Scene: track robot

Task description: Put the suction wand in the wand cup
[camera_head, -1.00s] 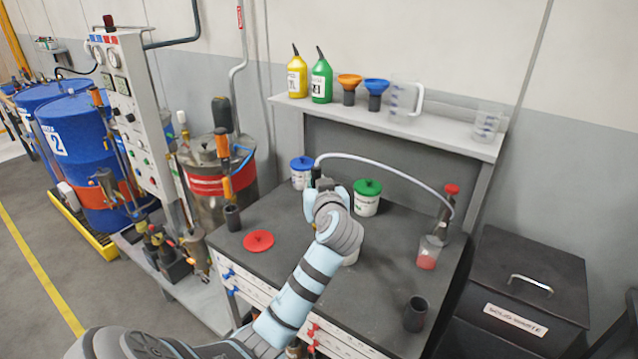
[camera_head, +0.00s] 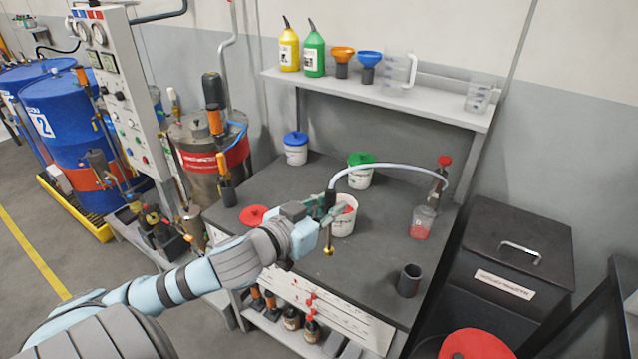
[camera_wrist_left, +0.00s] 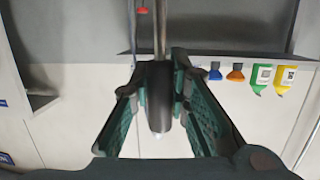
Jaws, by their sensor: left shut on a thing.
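My left gripper (camera_head: 322,212) is shut on the suction wand (camera_head: 329,236), a dark-handled wand with a brass tip pointing down. It holds the wand above the bench, in front of a white tub. A pale hose arcs from the wand's top to the right. In the left wrist view the dark wand handle (camera_wrist_left: 160,105) lies between the two green-padded fingers (camera_wrist_left: 160,100). A dark open cup, seemingly the wand cup (camera_head: 410,281), stands upright and empty-looking at the bench's front right, apart from the wand. My right gripper is not in view.
A clear flask with red contents (camera_head: 421,224) stands near the hose's far end. White tubs with blue (camera_head: 296,148) and green (camera_head: 360,170) lids stand behind. A red lid (camera_head: 253,215) lies at left. Bare bench (camera_head: 375,255) separates wand and cup.

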